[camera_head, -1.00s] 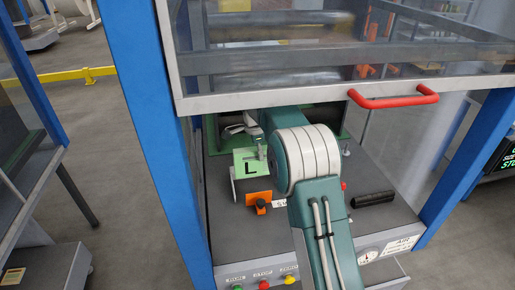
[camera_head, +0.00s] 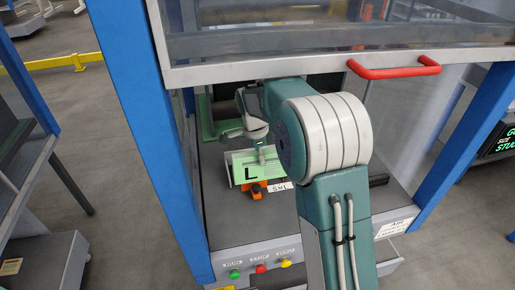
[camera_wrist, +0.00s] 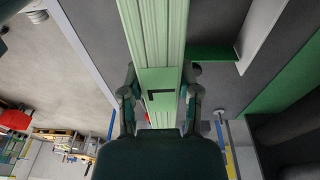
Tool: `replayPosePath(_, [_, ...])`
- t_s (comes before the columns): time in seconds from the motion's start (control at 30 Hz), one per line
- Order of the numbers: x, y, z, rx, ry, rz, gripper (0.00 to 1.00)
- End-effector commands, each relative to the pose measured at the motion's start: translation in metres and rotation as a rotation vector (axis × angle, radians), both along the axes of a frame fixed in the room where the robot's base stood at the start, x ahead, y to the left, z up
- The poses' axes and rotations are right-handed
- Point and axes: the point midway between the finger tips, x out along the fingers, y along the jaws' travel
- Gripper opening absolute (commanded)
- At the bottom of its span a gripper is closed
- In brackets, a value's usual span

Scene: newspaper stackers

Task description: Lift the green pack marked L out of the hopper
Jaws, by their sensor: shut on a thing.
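The green pack marked L (camera_head: 263,170) shows in the head view at the front of the machine's opening, behind an orange block. In the wrist view the pack (camera_wrist: 160,40) is a long, layered green stack with a dark L on its near end. My gripper (camera_wrist: 158,92) has one finger on each side of that end and is shut on it. In the head view my gripper (camera_head: 262,156) reaches over the pack from behind my arm. My arm hides part of the opening. Green framing of the hopper (camera_head: 208,120) shows behind; whether the pack touches it cannot be told.
An orange block (camera_head: 257,189) and a small white tag (camera_head: 280,187) sit close in front of the pack. A glazed guard with a red handle (camera_head: 394,71) hangs above, between blue posts (camera_head: 150,130). Coloured buttons (camera_head: 261,269) line the front edge.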

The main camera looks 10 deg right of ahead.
Motion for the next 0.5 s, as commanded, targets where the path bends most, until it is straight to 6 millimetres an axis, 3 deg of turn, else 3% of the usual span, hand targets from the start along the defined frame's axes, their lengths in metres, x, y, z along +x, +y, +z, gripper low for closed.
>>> replayPosePath(0.03, [-0.001,0.000,0.017,0.001,-0.035,0.001,0.00])
replayPosePath(0.5, [-0.042,0.001,0.024,0.002,-0.043,0.001,0.00])
